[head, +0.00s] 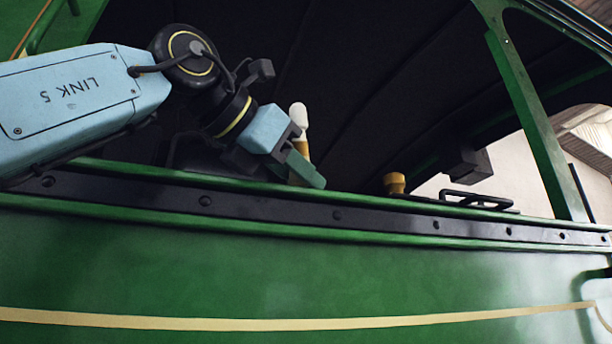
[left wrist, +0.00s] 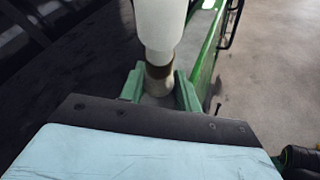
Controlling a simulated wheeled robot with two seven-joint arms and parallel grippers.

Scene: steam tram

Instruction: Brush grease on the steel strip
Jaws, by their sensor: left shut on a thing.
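The dark steel strip (head: 270,209), studded with rivets, runs along the top of the green tram side in the head view. My left gripper (head: 308,172), with green fingers, is just above the green ledge over the strip. It is shut on an upright brush, whose rounded white end (head: 298,114) points up above a tan part. In the left wrist view the green fingers (left wrist: 160,90) sit either side of the brush's lower part, and the white part (left wrist: 160,22) rises beyond them. The brush's lower end is hidden. My right gripper is not in view.
A brass knob (head: 394,183) and a black handle (head: 478,199) stand along the ledge to the right. A black box (head: 466,165) is behind them. A green post (head: 527,110) rises at the right. The dark cab interior lies behind the gripper.

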